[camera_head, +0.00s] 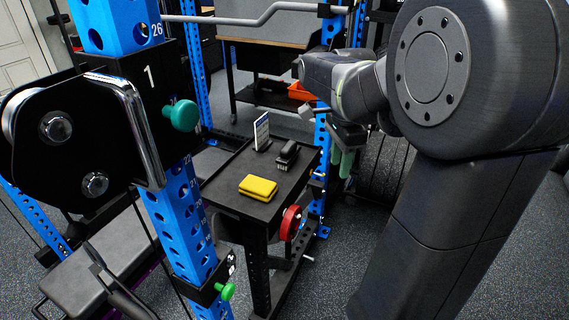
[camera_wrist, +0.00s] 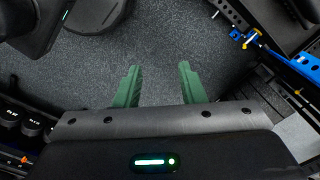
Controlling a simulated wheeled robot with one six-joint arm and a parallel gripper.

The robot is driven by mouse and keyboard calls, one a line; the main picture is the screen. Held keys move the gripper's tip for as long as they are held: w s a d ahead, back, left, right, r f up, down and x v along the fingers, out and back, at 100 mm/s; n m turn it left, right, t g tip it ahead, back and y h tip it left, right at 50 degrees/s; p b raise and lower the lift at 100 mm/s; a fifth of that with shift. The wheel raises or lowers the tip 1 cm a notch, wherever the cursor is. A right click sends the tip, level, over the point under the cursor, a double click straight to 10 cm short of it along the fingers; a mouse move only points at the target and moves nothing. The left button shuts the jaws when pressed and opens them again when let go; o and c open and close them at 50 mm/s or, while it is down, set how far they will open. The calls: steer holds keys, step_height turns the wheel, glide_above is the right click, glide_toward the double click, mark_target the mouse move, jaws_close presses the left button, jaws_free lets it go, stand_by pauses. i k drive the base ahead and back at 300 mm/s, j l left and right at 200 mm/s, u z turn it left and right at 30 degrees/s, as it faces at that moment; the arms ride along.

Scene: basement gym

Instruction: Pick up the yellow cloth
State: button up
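The yellow cloth (camera_head: 258,187) lies folded on the black top of a small cart (camera_head: 228,188) in the head view, near the top's front right edge. My gripper (camera_head: 346,162) hangs to the right of the cart, apart from the cloth, with its green fingers pointing down. In the wrist view my gripper (camera_wrist: 159,85) has its two green fingers spread apart with only floor between them. It is open and empty. The cloth does not show in the wrist view.
A black brush (camera_head: 287,154) and a small upright card (camera_head: 262,132) stand behind the cloth on the cart. Blue rack uprights (camera_head: 184,225) stand left and right of the cart. A red disc (camera_head: 291,222) sits on the cart's side. A bench (camera_head: 110,262) is at lower left.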

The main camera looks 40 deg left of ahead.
mark_target(255, 187)
steer(key=i+u, duration=0.45)
steer(key=i+l+u, duration=0.25)
steer(key=i+u, duration=0.25)
steer(key=u, duration=0.7)
steer(key=k, duration=0.05)
